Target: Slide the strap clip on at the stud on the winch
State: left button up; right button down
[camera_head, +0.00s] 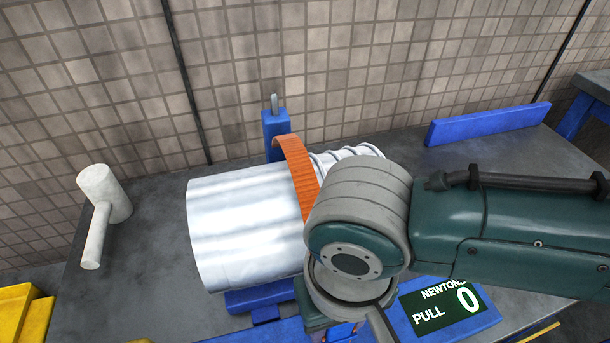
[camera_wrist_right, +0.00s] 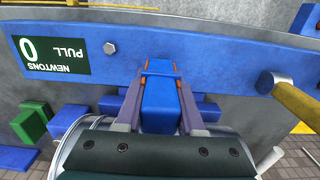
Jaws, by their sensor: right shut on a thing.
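An orange strap (camera_head: 296,170) runs over a silver ribbed pail shell (camera_head: 240,230) lying on its side. My right gripper (camera_wrist_right: 161,68) is shut at the front of the shell, its fingertips beside orange edges. These look like the strap clip (camera_wrist_right: 147,70), mostly hidden. A blue block (camera_wrist_right: 160,103) shows between the fingers. The blue front beam (camera_wrist_right: 220,58) with a PULL NEWTONS display (camera_head: 440,304) reading 0 seems part of the winch. A silver bolt head (camera_wrist_right: 110,47) is on the beam; I cannot tell whether it is the stud. My left gripper is out of view.
A blue post (camera_head: 275,130) with a metal pin stands behind the shell. A pale mallet (camera_head: 100,205) lies on the grey bench at left. A blue rail (camera_head: 488,124) is at the back right. A wooden handle (camera_wrist_right: 298,104) sticks out near the beam.

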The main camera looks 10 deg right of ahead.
jog(key=shift+f+b, duration=0.7)
jog(key=shift+f, duration=0.4)
jog(key=shift+c, duration=2.2)
grip_release()
jog(key=shift+r, duration=0.1)
notch_tip(320, 180, up, 9)
jog(key=p, duration=0.3)
jog(key=shift+r, duration=0.45)
